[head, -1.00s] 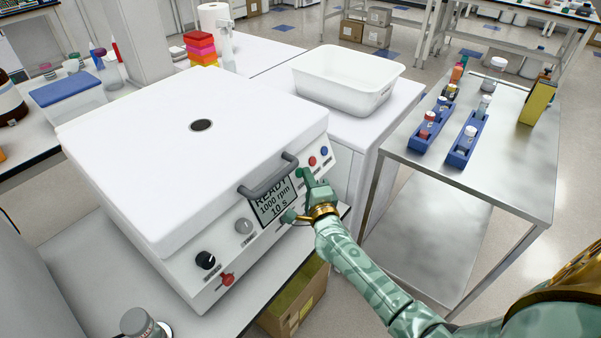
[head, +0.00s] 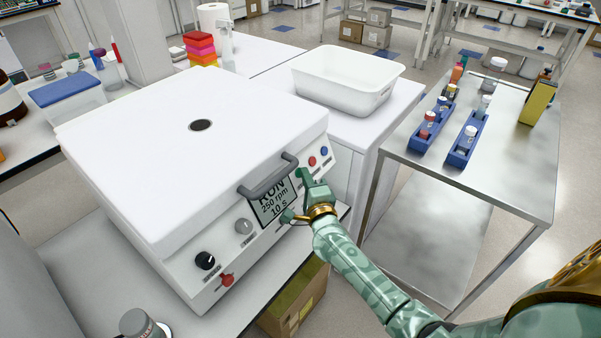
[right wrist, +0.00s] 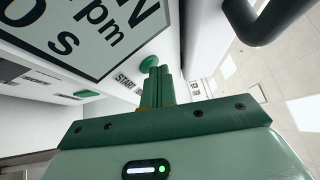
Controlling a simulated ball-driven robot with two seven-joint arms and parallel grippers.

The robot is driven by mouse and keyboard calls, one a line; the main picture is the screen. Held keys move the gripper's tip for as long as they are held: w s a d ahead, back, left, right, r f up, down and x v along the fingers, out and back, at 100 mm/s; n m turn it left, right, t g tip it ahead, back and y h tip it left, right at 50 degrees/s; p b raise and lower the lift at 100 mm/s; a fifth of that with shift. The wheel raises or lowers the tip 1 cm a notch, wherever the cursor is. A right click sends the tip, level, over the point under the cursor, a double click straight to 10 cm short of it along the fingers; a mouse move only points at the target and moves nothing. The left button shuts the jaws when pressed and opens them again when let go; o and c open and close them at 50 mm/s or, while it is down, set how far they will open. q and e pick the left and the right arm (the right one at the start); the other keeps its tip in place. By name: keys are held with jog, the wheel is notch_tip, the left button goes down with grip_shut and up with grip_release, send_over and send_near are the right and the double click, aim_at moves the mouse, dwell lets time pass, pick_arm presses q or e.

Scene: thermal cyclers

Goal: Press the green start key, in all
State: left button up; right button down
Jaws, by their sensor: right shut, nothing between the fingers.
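The white machine (head: 190,130) stands on the bench at left, lid closed, grey handle (head: 268,177) at its front edge. Its display (head: 272,205) reads RUN, 250 rpm, 10 s. My right gripper (head: 303,192) is at the front panel, just right of the display. In the right wrist view its fingers (right wrist: 157,88) are shut together and empty. Their tips are at the green start key (right wrist: 150,62), beside the START label; I cannot tell whether they touch it. In the head view the gripper hides the key. My left gripper is not in view.
A white tub (head: 345,85) stands behind right. A steel cart (head: 510,180) with blue tube racks (head: 461,155) is at right.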

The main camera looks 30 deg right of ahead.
jog(key=shift+s+d+r+p, duration=0.2)
jog(key=shift+s+r+p, duration=0.15)
jog(key=shift+s+p, duration=0.25)
jog(key=shift+s, duration=0.1)
jog(key=s+p, duration=0.1)
jog(key=s+d+r+p, duration=0.1)
jog(key=s+r+p, duration=0.1)
jog(key=s, duration=0.1)
jog(key=shift+d, duration=0.4)
dwell(0.6)
